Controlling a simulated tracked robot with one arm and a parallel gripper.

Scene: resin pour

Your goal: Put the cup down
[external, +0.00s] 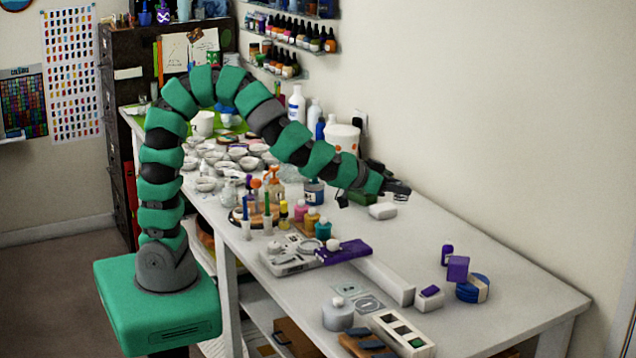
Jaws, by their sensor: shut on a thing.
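My gripper (398,189) is at the end of my green and grey arm, which arches over the table from the left. It is over the back part of the white table (470,260), near the wall side. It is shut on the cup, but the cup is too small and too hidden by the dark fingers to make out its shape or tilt. A small white block-like thing (382,211) shows just below the gripper; I cannot tell whether they touch.
Several small white bowls (205,185) and bottles crowd the table's left part. A purple box (343,251), a long white box (385,281) and a paint tray (403,335) lie in front. Blue round things (473,289) stand right. Bare tabletop lies between.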

